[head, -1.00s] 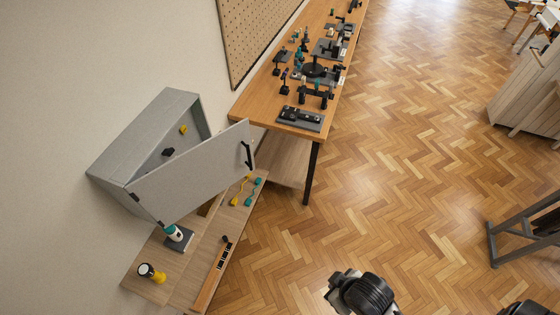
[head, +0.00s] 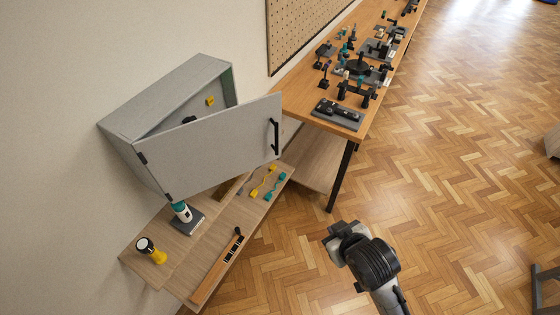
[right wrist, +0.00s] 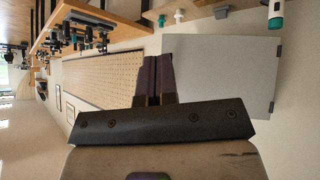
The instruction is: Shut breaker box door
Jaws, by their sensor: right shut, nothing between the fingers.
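The grey breaker box (head: 150,105) is fixed to the wall at the left. Its flat grey door (head: 222,145) stands open, swung out from the box, with its hinges at the left edge. A black bar handle (head: 275,137) is near the door's free edge. My right gripper (head: 333,236) is below and to the right of the handle, apart from the door, over the floor. In the right wrist view its fingers (right wrist: 155,72) are together and empty, with the grey door panel (right wrist: 225,75) behind them. My left gripper is not in view.
A low wooden shelf (head: 195,260) below the box holds a white-and-teal bottle (head: 182,211), a yellow-and-black item (head: 152,250) and small parts. A workbench (head: 300,98) with several black fixtures stands right of the box.

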